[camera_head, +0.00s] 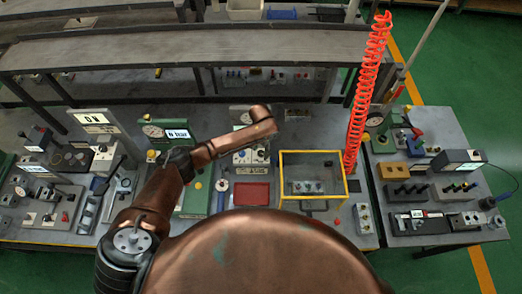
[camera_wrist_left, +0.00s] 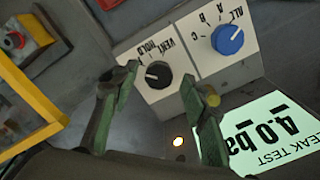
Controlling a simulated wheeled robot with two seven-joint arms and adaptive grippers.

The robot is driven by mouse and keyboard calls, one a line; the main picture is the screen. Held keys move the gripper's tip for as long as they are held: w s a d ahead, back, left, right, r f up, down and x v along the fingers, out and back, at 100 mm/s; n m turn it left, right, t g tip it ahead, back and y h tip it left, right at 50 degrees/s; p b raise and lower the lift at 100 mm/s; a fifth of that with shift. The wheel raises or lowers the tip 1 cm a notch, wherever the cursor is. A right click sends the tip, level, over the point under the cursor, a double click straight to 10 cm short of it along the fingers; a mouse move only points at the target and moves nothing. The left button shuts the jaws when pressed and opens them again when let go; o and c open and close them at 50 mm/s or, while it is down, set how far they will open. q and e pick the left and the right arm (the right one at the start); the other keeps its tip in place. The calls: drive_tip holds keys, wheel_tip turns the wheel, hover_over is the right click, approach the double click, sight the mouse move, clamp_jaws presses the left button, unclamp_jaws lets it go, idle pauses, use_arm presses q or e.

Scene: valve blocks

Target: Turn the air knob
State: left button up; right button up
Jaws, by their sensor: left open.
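In the left wrist view, a black round knob (camera_wrist_left: 158,74) sits on a white block, with VENT and HOLD printed beside it. No label reading AIR is legible. A blue knob (camera_wrist_left: 229,39) marked ALL, A, B, C is on the adjoining white block. My left gripper (camera_wrist_left: 161,82) is open, its green-grey fingers on either side of the black knob in the picture. I cannot tell whether they touch it or are level with it. In the head view, my left arm reaches over the white knob block (camera_head: 247,157), hiding part of it; its fingertips are not clear there.
A lit LEAK TEST display (camera_wrist_left: 257,132) stands close to the fingers. In the head view, a red tray (camera_head: 252,193) and a coiled red hose (camera_head: 366,90) are nearby.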

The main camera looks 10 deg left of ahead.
use_arm(q)
drive_tip(key=shift+s+r, duration=0.15)
drive_tip(key=shift+s, duration=0.1)
drive_tip(key=shift+w, duration=0.2)
drive_tip(key=c, duration=0.4)
drive_tip(key=shift+s, duration=0.15)
drive_tip(key=c, duration=0.7)
clamp_jaws()
use_arm(e)
drive_tip(key=shift+s, duration=0.3)
